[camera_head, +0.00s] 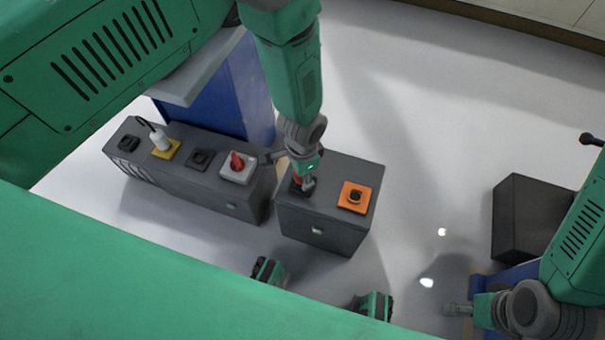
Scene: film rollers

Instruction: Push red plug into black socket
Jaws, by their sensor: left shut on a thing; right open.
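My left gripper (304,180) reaches down from the top onto the left part of the grey box at the centre. It is shut on a red plug (297,179), of which only a small part shows. The plug is at the black socket (294,189) on the box top; the gripper hides most of both, so I cannot tell how deep the plug sits. My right gripper (457,310) is low at the right, open and away from the boxes.
An orange socket (355,197) is on the same box. The long grey box (185,191) at left carries a white socket (238,168) with a red piece, a yellow socket (166,150) with a white plug, and dark sockets. A black box (530,215) stands right. The floor between is clear.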

